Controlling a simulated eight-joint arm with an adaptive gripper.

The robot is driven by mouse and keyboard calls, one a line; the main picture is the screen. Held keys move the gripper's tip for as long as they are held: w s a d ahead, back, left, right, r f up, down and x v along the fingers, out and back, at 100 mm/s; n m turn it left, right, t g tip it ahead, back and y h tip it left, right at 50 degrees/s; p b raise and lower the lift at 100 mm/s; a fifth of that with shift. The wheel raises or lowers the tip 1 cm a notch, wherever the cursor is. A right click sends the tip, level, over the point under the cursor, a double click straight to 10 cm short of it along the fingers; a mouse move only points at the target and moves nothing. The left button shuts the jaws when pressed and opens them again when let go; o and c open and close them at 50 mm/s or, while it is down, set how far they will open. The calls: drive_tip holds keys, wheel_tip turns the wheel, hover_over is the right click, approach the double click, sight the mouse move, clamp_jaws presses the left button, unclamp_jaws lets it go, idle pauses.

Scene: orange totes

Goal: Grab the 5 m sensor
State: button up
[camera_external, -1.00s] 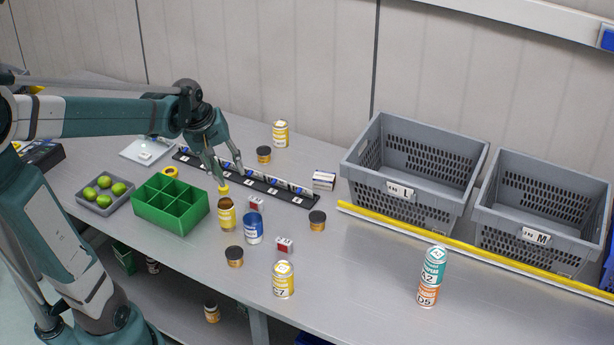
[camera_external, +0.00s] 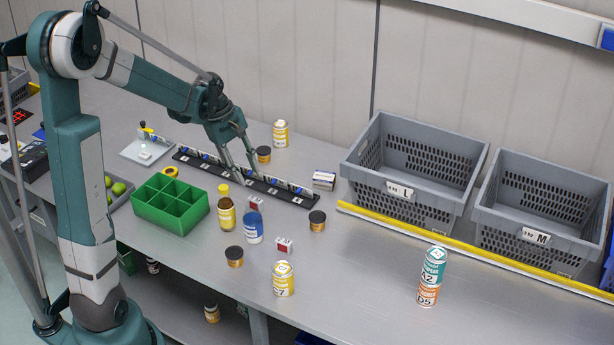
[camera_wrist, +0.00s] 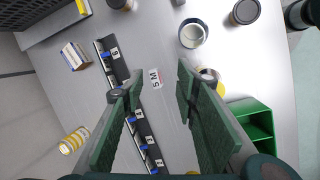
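A small box (camera_wrist: 156,78) with a white label reading "5 M" lies on the table. In the external view this seems to be the small red-and-white box (camera_external: 255,203) behind the blue can. My gripper (camera_external: 243,174) is open and empty above the black rail (camera_external: 262,184), behind the box. In the wrist view the box shows between the two spread green fingers of my gripper (camera_wrist: 160,70), below them and not touched. The rail (camera_wrist: 118,68) passes partly behind the left finger.
A brown bottle (camera_external: 226,215) and a blue can (camera_external: 253,228) stand close to the box. A green divided tray (camera_external: 160,218) is to the left. Another red-and-white box (camera_external: 284,245) lies nearer the front. Grey totes (camera_external: 395,200) stand at the right.

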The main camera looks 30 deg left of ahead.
sight(258, 201)
drive_tip(key=w+f+n, duration=0.1)
drive_tip(key=f, duration=0.1)
drive_tip(key=w+a+f+n, duration=0.1)
drive_tip(key=w+f, duration=0.1)
drive_tip(key=f, duration=0.1)
drive_tip(key=w+a+f+n+g+h, duration=0.1)
drive_tip(key=w+f, duration=0.1)
drive_tip(key=f, duration=0.1)
drive_tip(key=shift+a+f+p, duration=0.1)
drive_tip(key=shift+p, duration=0.3)
drive_tip(key=shift+w+a+f+n+g, duration=0.1)
drive_tip(key=shift+w+f+n+g, duration=0.1)
drive_tip(key=shift+f+n+g, duration=0.25)
drive_tip(key=shift+f+t, duration=0.1)
drive_tip(key=shift+t, duration=0.15)
drive_tip(key=shift+x, duration=1.25)
drive_tip(key=shift+x, duration=2.6)
drive_tip(key=c, duration=0.9)
